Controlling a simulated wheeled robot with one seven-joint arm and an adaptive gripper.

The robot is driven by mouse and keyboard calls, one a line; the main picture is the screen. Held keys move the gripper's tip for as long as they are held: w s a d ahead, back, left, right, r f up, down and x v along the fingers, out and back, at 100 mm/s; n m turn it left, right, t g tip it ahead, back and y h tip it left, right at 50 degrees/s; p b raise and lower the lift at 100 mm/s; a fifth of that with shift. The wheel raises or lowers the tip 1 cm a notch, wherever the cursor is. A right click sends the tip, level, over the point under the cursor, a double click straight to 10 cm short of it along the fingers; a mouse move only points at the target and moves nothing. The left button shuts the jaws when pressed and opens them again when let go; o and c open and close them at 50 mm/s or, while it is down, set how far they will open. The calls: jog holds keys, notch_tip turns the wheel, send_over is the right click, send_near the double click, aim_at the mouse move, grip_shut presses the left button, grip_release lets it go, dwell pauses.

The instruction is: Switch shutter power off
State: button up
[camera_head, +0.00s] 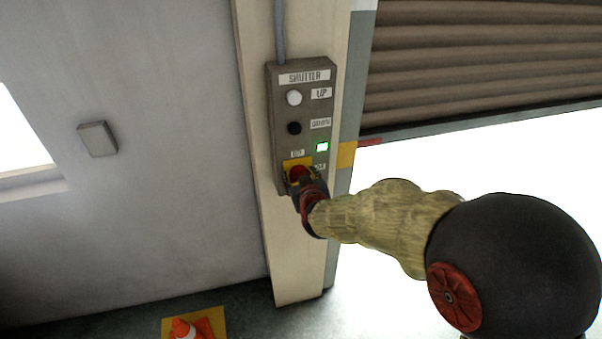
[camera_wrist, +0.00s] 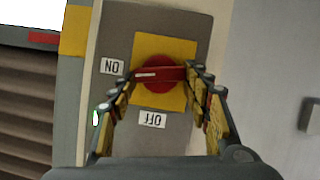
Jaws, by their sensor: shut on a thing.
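The shutter control box (camera_head: 305,110) is a grey panel on a cream post, with a white UP button (camera_head: 294,98), a black button (camera_head: 294,128) and a lit green lamp (camera_head: 322,147). At its bottom is a red rotary switch (camera_head: 299,173) on a yellow plate. In the wrist view the red switch (camera_wrist: 158,76) has its bar lying roughly across the picture, between the ON label (camera_wrist: 112,66) and the right side; the OFF label (camera_wrist: 152,120) is below. My gripper (camera_wrist: 168,74) is shut on the red switch, one finger at each end of its bar.
The brown slatted shutter (camera_head: 480,60) is partly raised, with bright open space below it. A grey wall with a small box (camera_head: 97,139) is at left.

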jog(key=n+p, duration=0.1)
jog(key=p, duration=0.1)
jog(key=n+h+p, duration=0.1)
jog(key=p, duration=0.1)
jog(key=shift+s+a+r+n+t+h, duration=0.1)
jog(key=shift+a+n+t+h, duration=0.15)
jog(key=shift+n+t+h, duration=0.05)
jog(key=n+p, duration=0.1)
jog(key=n+t+h+p, duration=0.1)
jog(key=shift+a+f+p, duration=0.15)
jog(key=shift+f+p, duration=0.1)
jog(key=shift+p, duration=0.15)
jog(key=shift+a+f+n+t+h+p, duration=0.15)
jog(key=shift+n+t+h, duration=0.25)
jog(key=shift+n, duration=0.8)
jog(key=shift+d+f+n+t+h+p, duration=0.15)
jog(key=shift+n+t, duration=0.45)
jog(key=shift+n, duration=0.6)
jog(key=shift+a+f+n+t+h+p, duration=0.15)
jog(key=shift+n+t+h, duration=0.3)
jog(key=shift+n, duration=0.75)
jog(key=shift+s, duration=0.1)
jog(key=o, duration=1.2)
jog(key=shift+f, duration=0.1)
jog(key=shift+c, duration=0.2)
jog(key=shift+s, duration=0.1)
